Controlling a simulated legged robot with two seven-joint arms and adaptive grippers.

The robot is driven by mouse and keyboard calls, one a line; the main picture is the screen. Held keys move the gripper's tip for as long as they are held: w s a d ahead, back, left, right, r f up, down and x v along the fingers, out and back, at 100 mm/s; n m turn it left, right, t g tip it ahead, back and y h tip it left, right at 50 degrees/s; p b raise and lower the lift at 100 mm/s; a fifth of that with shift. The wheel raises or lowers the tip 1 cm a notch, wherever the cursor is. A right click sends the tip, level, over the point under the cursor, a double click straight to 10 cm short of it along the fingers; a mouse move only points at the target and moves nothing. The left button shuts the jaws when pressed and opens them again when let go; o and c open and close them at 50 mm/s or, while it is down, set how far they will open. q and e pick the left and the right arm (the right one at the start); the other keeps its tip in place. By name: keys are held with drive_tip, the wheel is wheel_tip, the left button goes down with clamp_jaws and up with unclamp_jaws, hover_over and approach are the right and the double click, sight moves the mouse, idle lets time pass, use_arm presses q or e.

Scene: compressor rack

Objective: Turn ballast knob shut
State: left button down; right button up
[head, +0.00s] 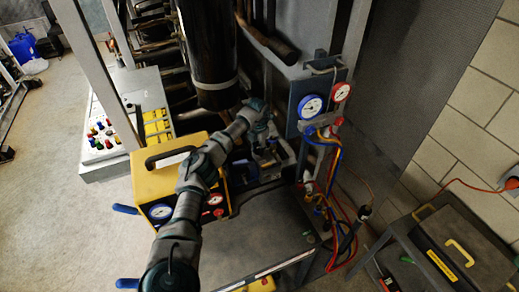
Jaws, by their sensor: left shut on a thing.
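My left arm comes up from the bottom, and my left gripper (264,138) is in the middle of the view, at the blue-grey pump (270,165) under the black cylinder. The gripper is shut on a small part at the top of the pump, which appears to be the ballast knob. The fingers and the wrist hide the knob, so how far it is turned cannot be seen. My right gripper is not in view.
A yellow unit (152,181) with a black handle stands left of the pump, partly behind my arm. A gauge manifold (320,122) with coloured hoses hangs to the right. The black cylinder (208,50) is close above. A grey case (455,245) lies at lower right.

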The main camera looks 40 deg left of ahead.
use_arm(q)
drive_tip(key=shift+s+f, duration=0.1)
drive_tip(key=shift+a, duration=0.35)
drive_tip(key=shift+m, duration=0.4)
drive_tip(key=m, duration=0.3)
drive_tip(key=shift+p, duration=0.35)
drive_tip(key=m, duration=0.2)
drive_tip(key=shift+m, duration=0.4)
drive_tip(key=m, duration=0.5)
drive_tip(key=shift+m, duration=0.3)
drive_tip(key=shift+r+m, duration=0.2)
drive_tip(key=shift+m, duration=0.6)
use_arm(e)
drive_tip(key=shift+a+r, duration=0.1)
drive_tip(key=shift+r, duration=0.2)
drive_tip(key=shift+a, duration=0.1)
